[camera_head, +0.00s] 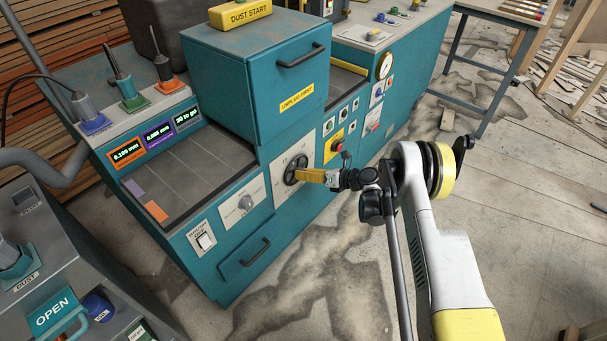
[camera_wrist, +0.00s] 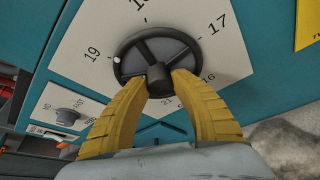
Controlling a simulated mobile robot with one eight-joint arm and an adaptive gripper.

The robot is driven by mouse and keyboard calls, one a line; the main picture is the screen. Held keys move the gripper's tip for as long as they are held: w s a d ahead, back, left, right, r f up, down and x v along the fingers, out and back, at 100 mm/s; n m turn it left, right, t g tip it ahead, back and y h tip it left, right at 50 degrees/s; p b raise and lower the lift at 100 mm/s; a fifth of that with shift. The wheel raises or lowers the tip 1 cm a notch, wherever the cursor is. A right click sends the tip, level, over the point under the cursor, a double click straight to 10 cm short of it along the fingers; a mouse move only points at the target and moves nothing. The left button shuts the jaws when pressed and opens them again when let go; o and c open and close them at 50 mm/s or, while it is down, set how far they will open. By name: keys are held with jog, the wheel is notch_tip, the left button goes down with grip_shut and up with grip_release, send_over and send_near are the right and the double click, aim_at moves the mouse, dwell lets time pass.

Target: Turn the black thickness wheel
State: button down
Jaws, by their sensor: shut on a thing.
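The black thickness wheel (camera_head: 291,170) is on a white dial plate on the front of the teal machine. In the wrist view the wheel (camera_wrist: 127,64) shows its spokes, a dark central hub and a small white dot on the left rim near the 19 mark. My gripper (camera_head: 308,176) reaches it from the right. In the wrist view my gripper's two yellow fingers (camera_wrist: 161,84) are closed around the hub from below. The fingers hide the lower part of the wheel and some of the numbers.
The white dial plate (camera_wrist: 205,62) carries marks including 17, 19 and 21. A small grey knob (camera_head: 245,202) and a drawer handle (camera_head: 257,252) are to the left and below. Several buttons and a red-and-yellow switch (camera_head: 336,147) sit to the right. The floor in front is open.

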jog(key=c, duration=1)
grip_release()
jog(key=shift+a, duration=0.15)
jog(key=v, duration=1.2)
jog(key=shift+s, duration=0.1)
